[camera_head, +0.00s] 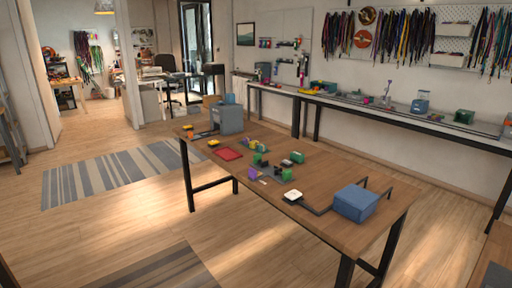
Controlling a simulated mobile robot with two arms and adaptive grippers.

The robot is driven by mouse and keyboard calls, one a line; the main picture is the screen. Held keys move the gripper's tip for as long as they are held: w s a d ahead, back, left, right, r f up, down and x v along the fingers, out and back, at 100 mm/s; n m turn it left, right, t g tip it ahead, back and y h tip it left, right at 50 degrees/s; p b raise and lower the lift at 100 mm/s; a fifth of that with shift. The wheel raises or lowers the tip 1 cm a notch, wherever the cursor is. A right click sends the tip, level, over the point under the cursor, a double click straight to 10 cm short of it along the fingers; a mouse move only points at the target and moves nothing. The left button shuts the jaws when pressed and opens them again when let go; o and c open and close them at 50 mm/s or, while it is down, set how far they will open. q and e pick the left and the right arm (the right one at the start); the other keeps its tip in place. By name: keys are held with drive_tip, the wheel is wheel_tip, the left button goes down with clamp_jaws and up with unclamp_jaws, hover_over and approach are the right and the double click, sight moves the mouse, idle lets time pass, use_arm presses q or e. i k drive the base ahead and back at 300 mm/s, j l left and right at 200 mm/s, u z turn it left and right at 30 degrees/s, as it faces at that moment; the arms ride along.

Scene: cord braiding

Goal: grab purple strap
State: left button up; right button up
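A small purple piece (253,173) lies among green pieces near the middle of the wooden table (330,170). It is too small to tell whether it is a strap. Many long cords and straps in mixed colours (405,38) hang on the far wall, some of them purple-looking; single ones cannot be told apart. Neither of my grippers is in view.
The table also bears a blue box (355,202), a grey machine (228,118), a red tray (227,154) and several small green blocks. A long bench (400,108) with tools runs along the back wall. The wooden floor (110,220) left of the table is open, with striped rugs.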

sight(245, 140)
drive_tip(key=i+j+z, duration=0.2)
drive_tip(key=i+j, duration=0.3)
drive_tip(key=i, duration=0.2)
drive_tip(key=i+j+z, duration=0.2)
drive_tip(key=i+j, duration=0.35)
drive_tip(key=i, duration=0.15)
